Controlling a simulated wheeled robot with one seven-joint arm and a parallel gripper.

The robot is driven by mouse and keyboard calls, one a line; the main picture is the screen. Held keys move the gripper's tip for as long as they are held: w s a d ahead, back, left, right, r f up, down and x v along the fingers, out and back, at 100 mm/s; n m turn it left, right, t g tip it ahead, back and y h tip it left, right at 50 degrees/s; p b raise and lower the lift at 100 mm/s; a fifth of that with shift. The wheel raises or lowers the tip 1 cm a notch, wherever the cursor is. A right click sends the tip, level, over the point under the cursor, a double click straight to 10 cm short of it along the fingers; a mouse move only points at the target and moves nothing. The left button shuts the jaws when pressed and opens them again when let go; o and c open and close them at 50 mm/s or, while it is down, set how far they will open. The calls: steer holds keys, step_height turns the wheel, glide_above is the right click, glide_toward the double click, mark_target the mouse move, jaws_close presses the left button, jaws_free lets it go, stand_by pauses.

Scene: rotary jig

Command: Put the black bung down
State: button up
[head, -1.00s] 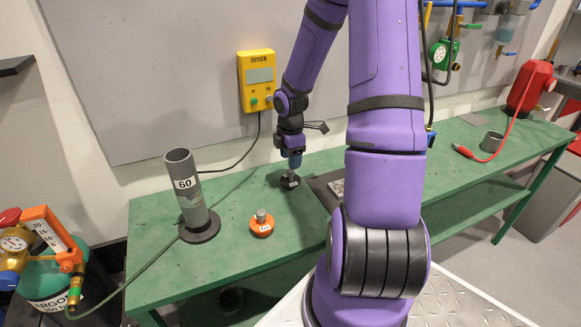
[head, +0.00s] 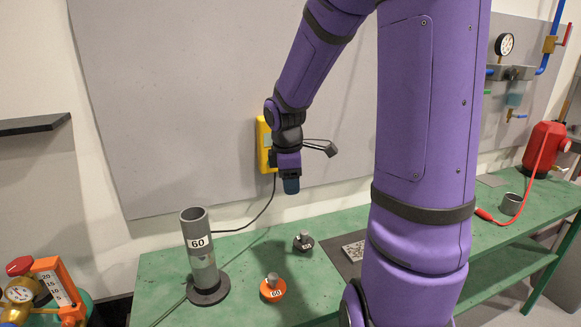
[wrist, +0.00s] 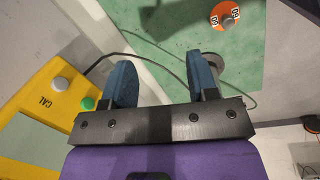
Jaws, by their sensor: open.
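The black bung (head: 303,242) stands upright on the green bench (head: 235,262), its grey knob on top. My gripper (head: 291,186) hangs above the bench and clear of the bung, pointing down. In the wrist view its two blue fingers (wrist: 160,78) are apart with nothing between them.
An orange bung (head: 272,288) marked 60 sits in front of the black one; it also shows in the wrist view (wrist: 229,20). A grey tube (head: 199,242) marked 60 stands on a base at left. A yellow oxygen box (head: 262,140) is on the wall behind my gripper.

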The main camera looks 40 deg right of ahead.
steer(key=s+a+r+m+t+y, duration=0.1)
steer(key=s+a+r+m+t, duration=0.3)
steer(key=s+a+r+m, duration=0.6)
steer(key=s+a+r, duration=0.4)
steer(key=s+a, duration=0.1)
steer(key=s, duration=0.1)
steer(key=shift+s+a+r+t+y, duration=0.3)
steer(key=shift+s+a+r+y, duration=0.05)
steer(key=shift+a+y, duration=0.05)
